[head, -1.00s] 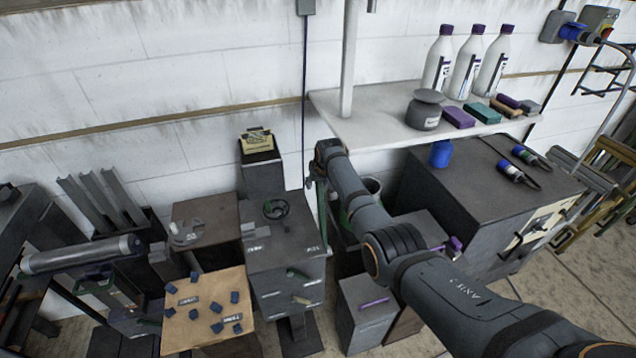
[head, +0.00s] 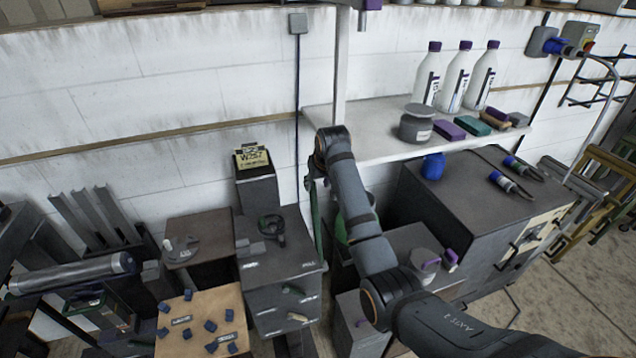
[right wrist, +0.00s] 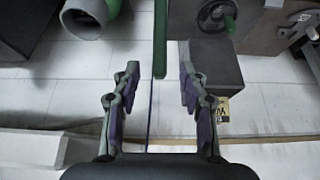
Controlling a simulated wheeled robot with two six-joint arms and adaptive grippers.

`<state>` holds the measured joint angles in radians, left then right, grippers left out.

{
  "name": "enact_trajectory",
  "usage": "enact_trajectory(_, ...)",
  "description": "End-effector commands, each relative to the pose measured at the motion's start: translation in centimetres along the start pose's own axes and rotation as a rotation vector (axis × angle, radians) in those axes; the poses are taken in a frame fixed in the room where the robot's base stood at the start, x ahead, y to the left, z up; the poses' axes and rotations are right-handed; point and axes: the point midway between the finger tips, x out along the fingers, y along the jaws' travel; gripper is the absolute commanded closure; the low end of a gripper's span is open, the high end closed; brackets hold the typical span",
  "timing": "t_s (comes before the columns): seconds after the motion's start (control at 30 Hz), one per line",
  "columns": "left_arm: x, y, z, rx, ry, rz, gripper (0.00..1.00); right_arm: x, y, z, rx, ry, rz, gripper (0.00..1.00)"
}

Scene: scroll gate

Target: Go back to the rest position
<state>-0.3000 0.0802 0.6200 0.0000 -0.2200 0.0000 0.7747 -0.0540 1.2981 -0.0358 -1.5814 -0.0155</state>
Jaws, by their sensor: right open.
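My right arm reaches in from the lower right in the head view and bends down at its far end near the wall. My right gripper (head: 311,186) hangs there, small and partly hidden, left of the shelf. In the right wrist view its two fingers (right wrist: 158,72) stand apart with nothing gripped. A thin green upright strip (right wrist: 160,40) shows in the gap between them, and I cannot tell how far beyond the fingertips it lies. My left gripper is not in view.
A white shelf (head: 375,150) with bottles and a lidded grey jar (head: 417,124) is right of the gripper. A dark cabinet (head: 470,205) stands below it. A handwheel (head: 271,229) lies on a grey cabinet (head: 262,262) to the left. The wall (head: 190,85) is close behind.

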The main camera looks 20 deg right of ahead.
Motion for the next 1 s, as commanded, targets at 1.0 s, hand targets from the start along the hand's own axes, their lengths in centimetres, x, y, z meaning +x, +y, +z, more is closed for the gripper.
enact_trajectory(1.0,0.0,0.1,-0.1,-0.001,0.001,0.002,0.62,1.1,4.2,30.5,-0.013,-0.124,0.081,0.57)
